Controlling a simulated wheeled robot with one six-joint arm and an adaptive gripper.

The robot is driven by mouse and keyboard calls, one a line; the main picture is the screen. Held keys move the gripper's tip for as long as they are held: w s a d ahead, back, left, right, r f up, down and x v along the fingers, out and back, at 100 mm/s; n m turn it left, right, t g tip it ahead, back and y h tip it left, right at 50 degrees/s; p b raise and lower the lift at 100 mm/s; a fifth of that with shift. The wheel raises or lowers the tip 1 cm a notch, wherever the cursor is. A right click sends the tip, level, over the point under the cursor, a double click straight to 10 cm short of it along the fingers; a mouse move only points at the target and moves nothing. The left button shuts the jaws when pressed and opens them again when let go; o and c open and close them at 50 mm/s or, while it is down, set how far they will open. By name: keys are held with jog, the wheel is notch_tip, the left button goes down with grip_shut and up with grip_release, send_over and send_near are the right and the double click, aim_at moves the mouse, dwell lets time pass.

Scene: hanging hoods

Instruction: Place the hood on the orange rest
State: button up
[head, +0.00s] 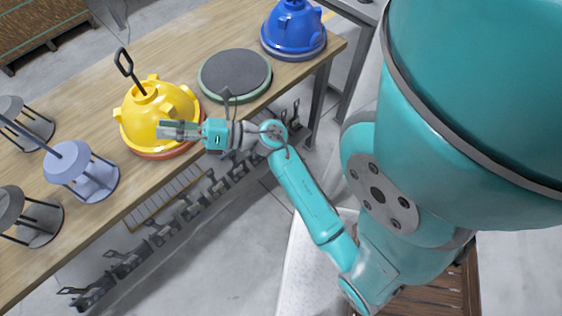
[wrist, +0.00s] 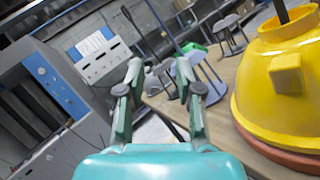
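The yellow hood (head: 150,108), a dome with blocky lugs and a dark looped handle (head: 124,63) rising from its top, sits on the orange rest (head: 168,153). Only the rest's rim shows below the hood. In the wrist view the yellow hood (wrist: 285,85) is at the right edge, with the orange rest (wrist: 280,154) under it. My gripper (head: 170,130) is at the hood's near side in the head view. In the wrist view my gripper (wrist: 159,90) has its fingers apart with nothing between them, and the hood is to their right.
A bare green-rimmed rest (head: 235,76) with a dark top stands right of the yellow hood. A blue hood (head: 293,30) is at the table's far end. Several stools (head: 82,175) are at the left. A row of dark clamps (head: 165,235) runs along the table's near side.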

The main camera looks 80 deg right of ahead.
jog(key=s+a+f+m+t+h, duration=0.15)
jog(key=s+a+m+h, duration=0.35)
jog(key=s+a+m, duration=0.8)
jog(key=s+f+m+g+h, duration=0.1)
jog(key=s+f+m+g, duration=0.6)
jog(key=s+m, duration=0.7)
notch_tip(320, 180, down, 2)
jog(key=m, duration=0.5)
jog(key=shift+d+m, duration=0.15)
jog(key=shift+m, duration=0.15)
jog(key=shift+f+g, duration=0.1)
jog(key=shift+g, duration=0.15)
